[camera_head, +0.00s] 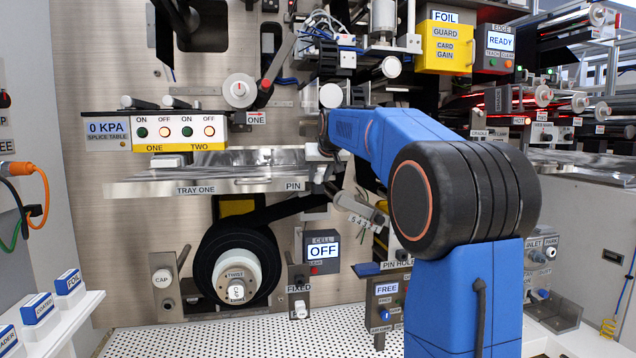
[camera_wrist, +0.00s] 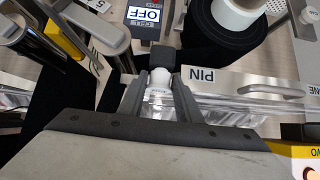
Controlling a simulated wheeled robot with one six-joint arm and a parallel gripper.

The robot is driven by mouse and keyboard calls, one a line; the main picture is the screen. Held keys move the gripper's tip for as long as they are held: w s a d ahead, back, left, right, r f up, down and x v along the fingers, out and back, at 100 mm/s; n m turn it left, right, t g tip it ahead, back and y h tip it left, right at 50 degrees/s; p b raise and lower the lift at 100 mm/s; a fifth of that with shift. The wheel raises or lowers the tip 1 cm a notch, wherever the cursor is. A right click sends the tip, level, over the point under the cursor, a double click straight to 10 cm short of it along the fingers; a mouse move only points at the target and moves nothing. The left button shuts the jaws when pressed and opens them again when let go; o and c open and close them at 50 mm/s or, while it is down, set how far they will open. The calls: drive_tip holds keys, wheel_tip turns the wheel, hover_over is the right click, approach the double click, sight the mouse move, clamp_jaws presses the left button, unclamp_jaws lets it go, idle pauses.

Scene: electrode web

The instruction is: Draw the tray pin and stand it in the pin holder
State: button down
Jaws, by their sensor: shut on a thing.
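My gripper (camera_wrist: 160,88) is shut on the white tray pin (camera_wrist: 158,77). The pin sits between the two dark fingers in the wrist view, with a black block just beyond it. The PIN label (camera_wrist: 202,76) is right beside the fingers. In the head view my gripper (camera_head: 320,168) is at the right end of the tray marked TRAY ONE (camera_head: 222,186), beside its PIN label. I cannot tell whether the pin is still seated in the tray. The pin holder (camera_head: 396,266) is below and to the right, its label partly hidden by my arm.
A black roll (camera_head: 212,262) hangs under the tray. The CELL box (camera_head: 322,252) reading OFF is below the gripper. A panel with FREE (camera_head: 387,289) stands under the pin holder label. The splice table panel (camera_head: 180,131) is above the tray. The perforated floor (camera_head: 230,338) is clear.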

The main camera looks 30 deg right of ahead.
sight(319, 174)
drive_tip(key=shift+r, duration=0.65)
idle(0.3)
drive_tip(key=shift+r, duration=1.85)
drive_tip(key=shift+r, duration=0.1)
